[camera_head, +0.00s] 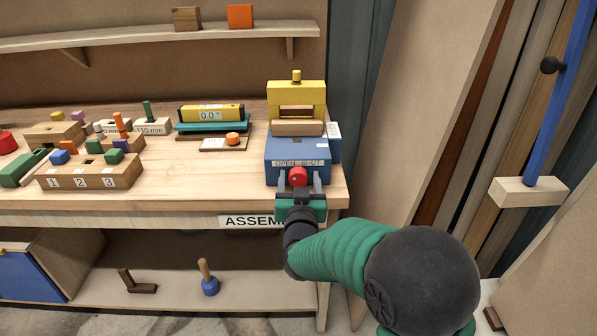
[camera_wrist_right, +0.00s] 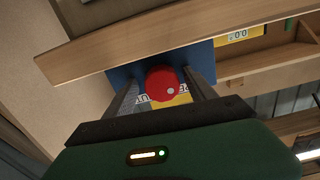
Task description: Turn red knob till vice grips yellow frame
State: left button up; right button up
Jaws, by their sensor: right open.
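The red knob (camera_head: 298,176) sits on the front of the blue vice (camera_head: 290,148), below a label reading OPEN and SHUT. The yellow frame (camera_head: 297,93) stands upright on top of the vice, behind a wooden block (camera_head: 297,128). My right gripper (camera_head: 299,184) is open, with one finger on each side of the knob. In the right wrist view the knob (camera_wrist_right: 161,84) shows between the two spread fingers (camera_wrist_right: 160,92), with gaps that look clear on both sides. Whether the vice jaws touch the frame is hard to tell. My left gripper is not in view.
The vice stands at the right end of the wooden bench (camera_head: 200,190). Left of it are a teal stand with a yellow level (camera_head: 212,112), an orange button (camera_head: 232,138) and a numbered peg block (camera_head: 90,175). A shelf (camera_head: 150,35) runs above. Boards lean at right.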

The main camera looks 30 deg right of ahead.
jog(key=shift+s+a+r, duration=0.1)
jog(key=shift+a+r, duration=0.05)
jog(key=shift+a, duration=0.25)
jog(key=c, duration=0.4)
jog(key=shift+d, duration=0.2)
jog(key=c, duration=1)
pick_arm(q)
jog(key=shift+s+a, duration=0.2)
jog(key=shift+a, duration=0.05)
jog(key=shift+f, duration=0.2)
